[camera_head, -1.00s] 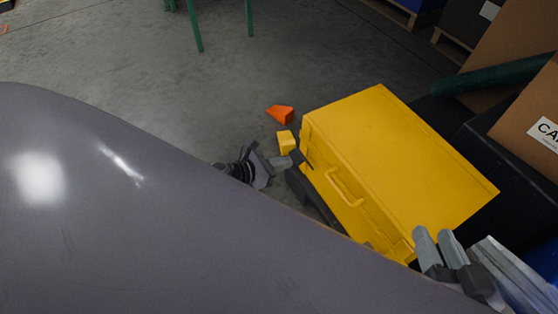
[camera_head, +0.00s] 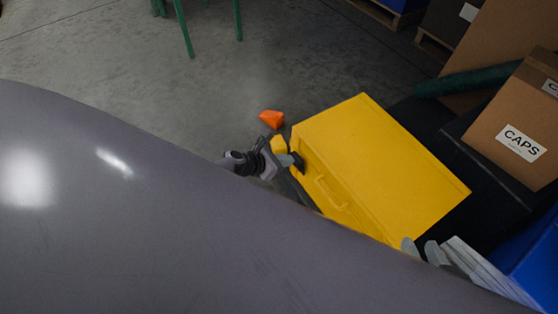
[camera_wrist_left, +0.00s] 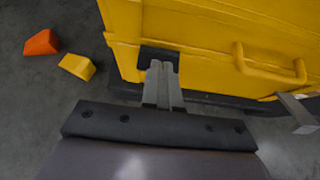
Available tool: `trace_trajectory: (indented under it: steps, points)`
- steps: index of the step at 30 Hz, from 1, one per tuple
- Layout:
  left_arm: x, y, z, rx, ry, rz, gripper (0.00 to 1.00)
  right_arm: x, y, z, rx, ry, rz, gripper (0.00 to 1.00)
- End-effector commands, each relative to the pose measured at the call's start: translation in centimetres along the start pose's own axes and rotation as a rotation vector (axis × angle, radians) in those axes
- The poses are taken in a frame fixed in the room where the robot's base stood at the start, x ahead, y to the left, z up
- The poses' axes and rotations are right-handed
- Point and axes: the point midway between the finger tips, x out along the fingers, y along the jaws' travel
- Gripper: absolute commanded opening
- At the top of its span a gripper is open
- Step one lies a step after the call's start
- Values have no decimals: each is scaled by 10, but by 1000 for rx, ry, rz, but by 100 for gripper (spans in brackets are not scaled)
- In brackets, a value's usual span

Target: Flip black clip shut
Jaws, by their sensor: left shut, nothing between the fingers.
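An orange wedge (camera_head: 271,119) and a small yellow block (camera_head: 279,144) lie beside the case's left end. A cardboard box marked CAPS (camera_head: 525,125), a green roll (camera_head: 480,77) and a blue bin (camera_head: 535,255) are to the right.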

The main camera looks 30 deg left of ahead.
Motion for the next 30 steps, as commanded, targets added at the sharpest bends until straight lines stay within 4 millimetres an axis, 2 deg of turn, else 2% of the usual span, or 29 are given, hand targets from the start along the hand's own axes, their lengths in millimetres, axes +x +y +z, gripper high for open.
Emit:
trace_trajectory:
  steps: [3, 15, 30]
  points:
    - [4, 0, 6, -1, 1, 0, 0, -1, 1, 1, -7, -3, 5, 38]
    - [4, 0, 6, 0, 1, 0, 0, -1, 1, 1, -8, -2, 6, 38]
    - [-5, 0, 20, 0, 1, -1, 0, -9, 0, -15, -8, 0, 6, 38]
